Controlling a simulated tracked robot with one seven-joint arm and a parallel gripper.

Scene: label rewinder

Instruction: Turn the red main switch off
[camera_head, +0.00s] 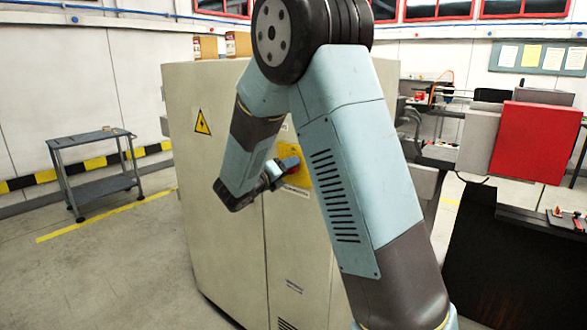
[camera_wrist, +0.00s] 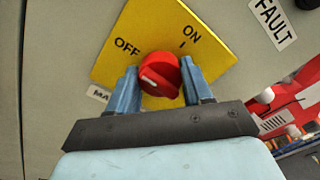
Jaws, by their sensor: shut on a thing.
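The red main switch (camera_wrist: 160,72) is a round knob with a pale mark on its face, set on a yellow plate (camera_wrist: 215,50) lettered OFF at left and ON at upper right. The pale mark lies on the knob's lower left part; I cannot tell exactly which way it points. My gripper (camera_wrist: 158,66) has one blue finger on each side of the knob and is shut on it. In the head view my gripper (camera_head: 279,170) reaches the yellow plate (camera_head: 300,178) on the beige cabinet (camera_head: 225,220), partly hidden behind my arm.
A grey cart (camera_head: 92,150) stands on the left, with open floor between it and the cabinet. Machinery with a red panel (camera_head: 535,142) stands on the right. A FAULT label (camera_wrist: 273,20) is beside the plate.

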